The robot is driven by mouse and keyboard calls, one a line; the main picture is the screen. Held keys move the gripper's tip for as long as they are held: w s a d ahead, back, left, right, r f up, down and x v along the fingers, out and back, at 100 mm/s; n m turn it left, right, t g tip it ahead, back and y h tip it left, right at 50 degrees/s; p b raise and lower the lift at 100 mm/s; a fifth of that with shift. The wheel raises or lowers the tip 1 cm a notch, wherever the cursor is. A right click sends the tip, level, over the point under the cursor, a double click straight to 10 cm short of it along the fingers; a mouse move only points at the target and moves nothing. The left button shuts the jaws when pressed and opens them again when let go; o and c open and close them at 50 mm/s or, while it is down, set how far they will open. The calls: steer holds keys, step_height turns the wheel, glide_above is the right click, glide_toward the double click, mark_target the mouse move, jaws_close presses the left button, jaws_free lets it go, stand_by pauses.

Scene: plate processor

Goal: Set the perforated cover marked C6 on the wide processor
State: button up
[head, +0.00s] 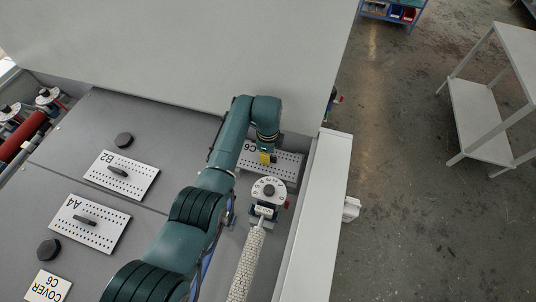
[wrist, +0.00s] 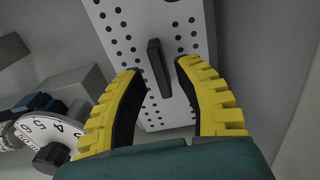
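The perforated cover marked C6 (head: 284,168) is a pale plate with rows of holes, lying beside the dial unit at the right of the grey worktop. My gripper (head: 266,158) is over it and hides part of it. In the wrist view, a perforated plate (wrist: 186,42) with a dark upright handle (wrist: 158,66) lies beneath my yellow-padded gripper (wrist: 159,73). The fingers are open on either side of the handle, with gaps showing. A card reading COVER C6 (head: 46,287) lies at the bottom left. I cannot tell which surface is the wide processor.
Covers B2 (head: 122,184) and A4 (head: 84,231) lie on grey panels at the left, near dark round knobs. A numbered dial (head: 269,190) with a pale ribbed hose (head: 246,262) stands close to C6. A raised pale edge (head: 320,215) bounds the right side.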

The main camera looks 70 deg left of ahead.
step_height(320, 180, up, 11)
steer(key=shift+p, duration=0.45)
steer(key=shift+r, duration=0.1)
